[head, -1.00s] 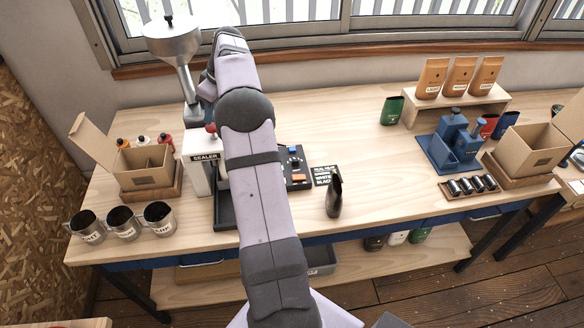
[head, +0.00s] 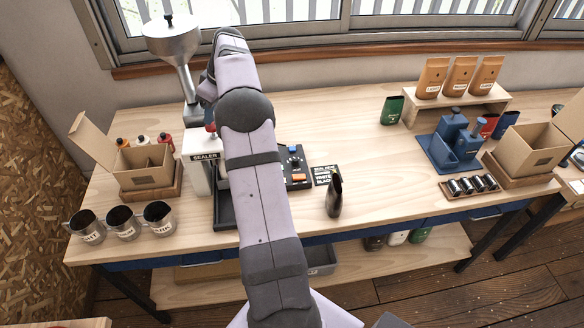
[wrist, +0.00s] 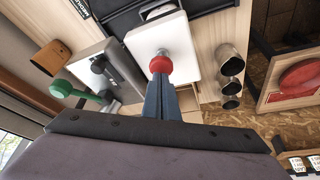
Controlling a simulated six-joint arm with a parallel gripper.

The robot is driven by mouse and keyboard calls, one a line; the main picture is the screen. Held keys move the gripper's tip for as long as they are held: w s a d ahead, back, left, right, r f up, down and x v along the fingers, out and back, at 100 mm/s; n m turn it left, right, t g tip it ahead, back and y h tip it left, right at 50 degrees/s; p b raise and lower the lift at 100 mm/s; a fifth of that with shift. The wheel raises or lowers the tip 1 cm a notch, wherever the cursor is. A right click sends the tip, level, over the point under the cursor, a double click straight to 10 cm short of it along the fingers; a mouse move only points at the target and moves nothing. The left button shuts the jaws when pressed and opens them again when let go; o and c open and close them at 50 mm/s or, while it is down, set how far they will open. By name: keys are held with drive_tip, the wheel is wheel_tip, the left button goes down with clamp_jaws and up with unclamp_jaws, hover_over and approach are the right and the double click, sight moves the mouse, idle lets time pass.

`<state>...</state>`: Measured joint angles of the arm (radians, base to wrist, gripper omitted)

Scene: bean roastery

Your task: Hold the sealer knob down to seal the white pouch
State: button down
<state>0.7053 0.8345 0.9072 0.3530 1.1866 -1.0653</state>
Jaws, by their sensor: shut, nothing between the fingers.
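The white sealer (head: 198,175), labelled SEALER, stands at the left of the bench. Its red knob (head: 210,127) shows just left of my arm. In the wrist view the red knob (wrist: 160,62) sits on top of the white sealer (wrist: 140,42). My gripper (wrist: 161,78) is shut and empty, its fingertips right at the knob; whether they touch it I cannot tell.
Several metal cups (head: 122,222) and an open carton (head: 145,168) are left. The bench's middle right is clear.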

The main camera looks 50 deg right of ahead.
drive_tip(key=shift+f+b, duration=0.4)
drive_tip(key=shift+f, duration=0.3)
drive_tip(key=shift+f+b, duration=0.5)
drive_tip(key=shift+f, duration=0.2)
drive_tip(key=shift+s, duration=0.1)
idle(0.7)
idle(0.4)
wheel_tip(320, 180, up, 6)
drive_tip(key=p, duration=0.5)
drive_tip(key=shift+r+p, duration=0.15)
drive_tip(key=shift+p, duration=0.2)
idle(0.5)
